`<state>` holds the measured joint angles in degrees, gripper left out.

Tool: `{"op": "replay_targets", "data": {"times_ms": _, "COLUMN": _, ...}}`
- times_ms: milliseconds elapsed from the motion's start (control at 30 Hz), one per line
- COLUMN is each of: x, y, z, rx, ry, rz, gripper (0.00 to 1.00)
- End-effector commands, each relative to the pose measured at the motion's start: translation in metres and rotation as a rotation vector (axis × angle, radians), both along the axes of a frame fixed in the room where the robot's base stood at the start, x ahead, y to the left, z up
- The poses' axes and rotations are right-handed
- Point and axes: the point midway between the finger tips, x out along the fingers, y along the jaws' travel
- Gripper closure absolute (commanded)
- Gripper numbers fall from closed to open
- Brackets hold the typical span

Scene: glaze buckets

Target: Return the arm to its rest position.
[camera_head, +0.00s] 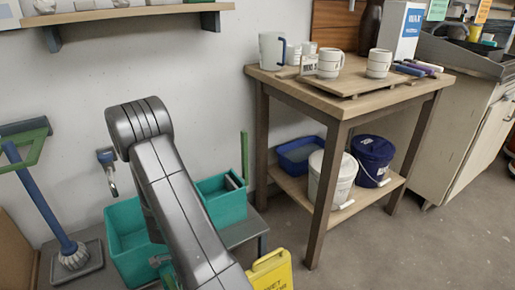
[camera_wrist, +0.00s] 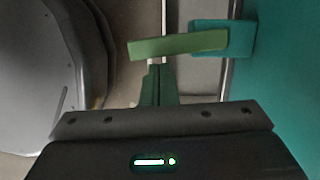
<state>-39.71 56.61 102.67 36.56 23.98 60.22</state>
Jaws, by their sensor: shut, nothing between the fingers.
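My gripper (camera_wrist: 157,72) shows in the wrist view, with its fingers shut together and nothing between them. Its dark body with a green light fills the bottom of that view. A teal surface (camera_wrist: 285,90) is to the right of the gripper.
Teal mop bucket (camera_head: 130,250) and yellow sign (camera_head: 270,273) stand close around my arm. A wooden table (camera_head: 290,84) with mugs is right; a white bucket (camera_head: 333,178) and blue bucket (camera_head: 373,160) sit on its lower shelf. A wall shelf (camera_head: 120,13) is above. Floor at right is clear.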

Motion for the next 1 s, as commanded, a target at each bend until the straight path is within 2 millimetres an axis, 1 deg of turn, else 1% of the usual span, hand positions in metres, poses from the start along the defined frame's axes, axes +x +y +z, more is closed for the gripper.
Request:
{"op": "replay_targets", "data": {"times_ms": 33, "x": -0.001, "y": 0.002, "z": -0.006, "rx": 0.000, "ry": 0.000, "rz": 0.001, "gripper": 1.00}}
{"op": "replay_targets", "data": {"times_ms": 200, "x": -0.003, "y": 0.005, "z": -0.011, "rx": 0.000, "ry": 0.000, "rz": 0.001, "gripper": 1.00}}
{"op": "replay_targets", "data": {"times_ms": 633, "x": -0.002, "y": 0.004, "z": -0.007, "rx": 0.000, "ry": 0.000, "rz": 0.008, "gripper": 1.00}}
{"op": "replay_targets", "data": {"times_ms": 767, "x": 0.000, "y": 0.001, "z": 0.002, "rx": 0.000, "ry": 0.000, "rz": -0.002, "gripper": 1.00}}
{"op": "replay_targets", "data": {"times_ms": 1000, "x": 0.007, "y": -0.014, "z": 0.033, "rx": -0.001, "ry": -0.001, "rz": -0.002, "gripper": 1.00}}
